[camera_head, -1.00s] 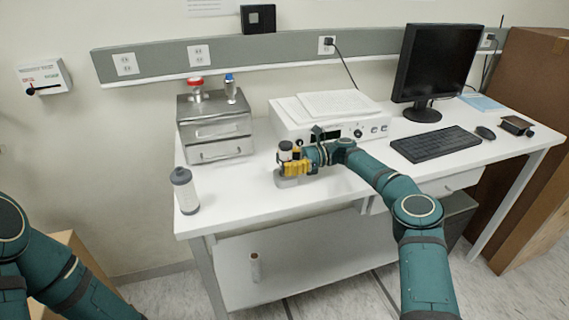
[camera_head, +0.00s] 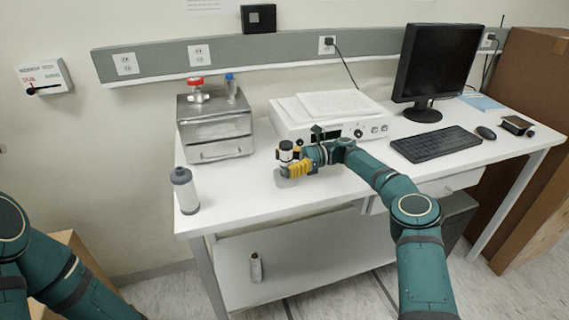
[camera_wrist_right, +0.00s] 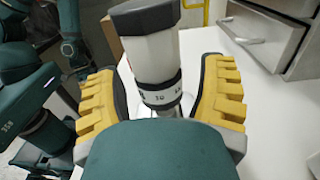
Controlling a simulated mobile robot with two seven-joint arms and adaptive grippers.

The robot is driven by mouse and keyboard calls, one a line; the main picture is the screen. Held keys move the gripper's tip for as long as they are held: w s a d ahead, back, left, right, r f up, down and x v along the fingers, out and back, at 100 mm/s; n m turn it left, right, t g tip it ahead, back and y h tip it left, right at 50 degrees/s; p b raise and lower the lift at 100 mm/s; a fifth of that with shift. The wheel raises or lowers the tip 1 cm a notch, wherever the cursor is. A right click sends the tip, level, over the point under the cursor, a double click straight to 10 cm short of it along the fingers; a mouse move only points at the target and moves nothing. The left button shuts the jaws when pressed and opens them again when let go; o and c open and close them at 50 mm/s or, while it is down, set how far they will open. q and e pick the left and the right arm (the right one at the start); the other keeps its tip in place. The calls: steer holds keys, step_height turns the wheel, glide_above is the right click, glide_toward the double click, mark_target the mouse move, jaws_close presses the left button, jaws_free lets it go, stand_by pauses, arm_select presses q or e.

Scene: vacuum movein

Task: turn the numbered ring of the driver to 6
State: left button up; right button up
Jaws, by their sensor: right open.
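The driver (camera_wrist_right: 151,50) stands between the fingers of my right gripper (camera_wrist_right: 163,97) in the right wrist view. It has a pale grey body, a dark top and a dark lower band. Its numbered ring (camera_wrist_right: 162,98) is a white band low on the body; its marks are small and I cannot read the setting surely. The yellow fingers are open, one on each side, with gaps to the driver. In the head view the driver's top (camera_head: 286,146) shows at the tip of my right gripper (camera_head: 292,168), above the white table. My left gripper is out of view.
A grey-capped bottle (camera_head: 185,190) stands at the table's left edge. A metal drawer box (camera_head: 215,128) is behind it. A white instrument (camera_head: 322,122) with papers on top stands close behind my right gripper. The monitor (camera_head: 436,62) and keyboard (camera_head: 435,144) are to the right.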

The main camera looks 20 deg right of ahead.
mark_target(284, 144)
step_height(284, 144, up, 10)
steer(key=shift+f, duration=0.1)
stand_by(0.4)
